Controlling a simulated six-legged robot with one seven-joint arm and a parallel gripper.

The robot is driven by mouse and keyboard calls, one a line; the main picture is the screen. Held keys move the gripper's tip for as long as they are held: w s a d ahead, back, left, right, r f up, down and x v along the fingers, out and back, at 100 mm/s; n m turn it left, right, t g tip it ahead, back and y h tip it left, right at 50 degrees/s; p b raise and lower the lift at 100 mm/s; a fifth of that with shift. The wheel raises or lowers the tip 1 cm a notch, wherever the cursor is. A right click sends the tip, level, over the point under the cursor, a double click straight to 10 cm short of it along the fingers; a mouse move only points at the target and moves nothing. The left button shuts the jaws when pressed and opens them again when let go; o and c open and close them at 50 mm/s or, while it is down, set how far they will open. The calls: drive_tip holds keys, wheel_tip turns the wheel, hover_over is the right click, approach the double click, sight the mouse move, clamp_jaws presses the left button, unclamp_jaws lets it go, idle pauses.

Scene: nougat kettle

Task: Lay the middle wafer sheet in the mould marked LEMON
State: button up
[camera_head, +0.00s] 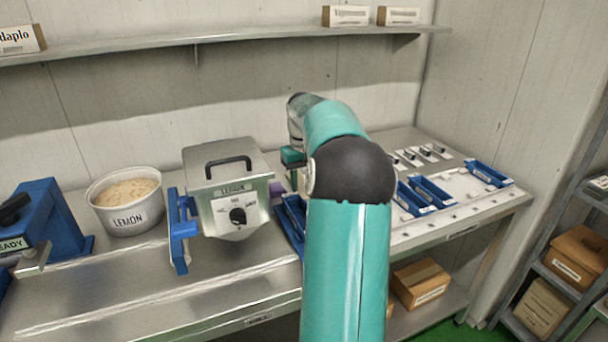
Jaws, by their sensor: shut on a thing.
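My gripper (291,157) is beyond my arm's dark elbow, just right of the metal kettle. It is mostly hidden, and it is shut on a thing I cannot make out. A small purple patch (277,188) shows just below it; I cannot tell whether this is held. A blue tray-like mould (291,222) lies below, partly behind my arm. More blue moulds lie on the right: two close together (411,199) (432,191) and one farther right (488,174). Their markings are too small to read. I cannot pick out any wafer sheet.
The metal kettle (225,172) has a black handle, a dial and a LEMON label. A white LEMON tub (128,217) stands left of it, and a blue device (47,215) at far left. Small dark-topped pieces (418,155) lie at the back right. A shelf (190,40) runs above.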

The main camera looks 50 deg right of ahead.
wheel_tip(320, 180, down, 7)
drive_tip(key=shift+s+a, duration=0.15)
idle(0.4)
drive_tip(key=shift+s+r, duration=0.1)
idle(1.1)
drive_tip(key=shift+f, duration=0.7)
idle(1.4)
drive_tip(key=o, duration=1.4)
